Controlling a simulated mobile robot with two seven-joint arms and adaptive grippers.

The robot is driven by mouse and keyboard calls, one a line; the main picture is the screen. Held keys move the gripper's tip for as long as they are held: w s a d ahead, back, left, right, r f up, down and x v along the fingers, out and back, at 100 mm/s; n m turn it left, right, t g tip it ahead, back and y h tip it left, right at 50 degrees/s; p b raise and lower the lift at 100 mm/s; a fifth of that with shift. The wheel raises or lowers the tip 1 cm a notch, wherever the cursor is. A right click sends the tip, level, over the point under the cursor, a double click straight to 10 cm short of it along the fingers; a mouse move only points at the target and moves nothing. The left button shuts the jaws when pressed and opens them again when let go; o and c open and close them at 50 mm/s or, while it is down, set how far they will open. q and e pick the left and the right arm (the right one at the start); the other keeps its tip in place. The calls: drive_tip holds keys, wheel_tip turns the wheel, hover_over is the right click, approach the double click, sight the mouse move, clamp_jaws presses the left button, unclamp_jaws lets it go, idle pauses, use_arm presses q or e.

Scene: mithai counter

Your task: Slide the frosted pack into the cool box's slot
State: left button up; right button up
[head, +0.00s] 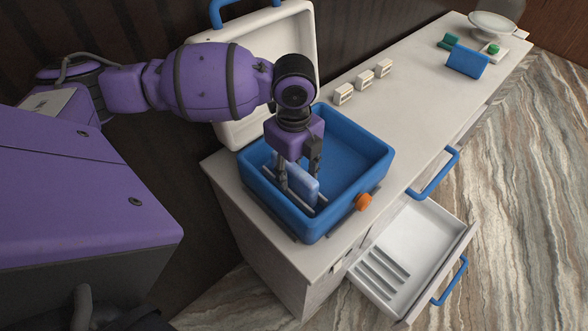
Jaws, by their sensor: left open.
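The cool box (357,150) is a blue open tub on the counter, with an orange knob on its near right side. The frosted pack (303,187) is a pale blue slab standing upright inside the box's near left part, beside thin grey rails that appear to edge the slot. My left gripper (298,180) points down into the box, open, with its fingers on either side of the pack. The fingers hide part of the pack. I cannot tell how deep the pack's lower edge sits. My right gripper is not in view.
The box's white lid (300,35) stands open behind it. Several small white blocks (363,81) line the counter (420,90). A blue holder (467,62) and a scale with a white dish (492,25) stand at the far end. A white drawer (425,235) is pulled out below.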

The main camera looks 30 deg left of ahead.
use_arm(q)
wheel_tip(320, 180, up, 12)
idle(0.5)
idle(0.3)
